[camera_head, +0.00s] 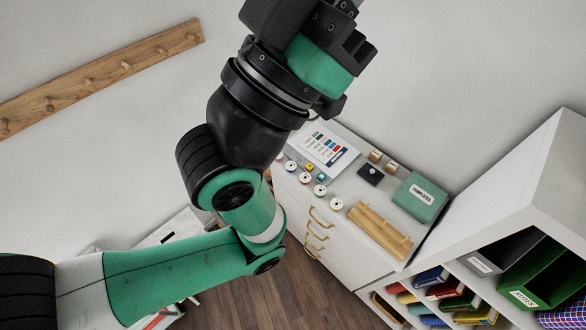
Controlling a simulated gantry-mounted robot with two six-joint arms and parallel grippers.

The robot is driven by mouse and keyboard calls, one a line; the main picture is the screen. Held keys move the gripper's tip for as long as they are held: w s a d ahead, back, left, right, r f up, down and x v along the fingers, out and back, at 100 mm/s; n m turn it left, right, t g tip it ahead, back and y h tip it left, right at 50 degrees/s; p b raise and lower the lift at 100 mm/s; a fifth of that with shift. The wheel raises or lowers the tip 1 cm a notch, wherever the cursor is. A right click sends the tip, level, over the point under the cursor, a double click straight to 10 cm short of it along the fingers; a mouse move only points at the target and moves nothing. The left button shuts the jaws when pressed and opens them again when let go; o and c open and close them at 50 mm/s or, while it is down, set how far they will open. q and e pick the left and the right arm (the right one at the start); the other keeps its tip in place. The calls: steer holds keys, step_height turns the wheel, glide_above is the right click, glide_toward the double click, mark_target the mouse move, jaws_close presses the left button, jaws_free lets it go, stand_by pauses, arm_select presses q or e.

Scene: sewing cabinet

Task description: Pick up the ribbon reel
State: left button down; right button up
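Several small white-rimmed reels stand in rows on the left part of the white cabinet top (350,185). One is a white reel (336,204) near the front edge, with another reel (320,190) beside it. Two small tan spools, a nearer one (392,167) and a farther one (375,156), stand farther back. I cannot tell which of these is the ribbon reel. My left arm comes in from the left and rises in front of the cabinet. My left gripper (345,60) is at the top of the view, apart from the reels; its fingers are not clear. My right gripper is out of view.
The cabinet top also holds a colour chart (328,148), a dark square (371,175), a green templates box (419,198) and a wooden rack (380,230). A white shelf unit (500,200) with boxes and books stands at right. A peg rail (100,75) hangs at left.

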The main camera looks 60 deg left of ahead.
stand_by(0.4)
arm_select(q)
jaws_free()
stand_by(0.4)
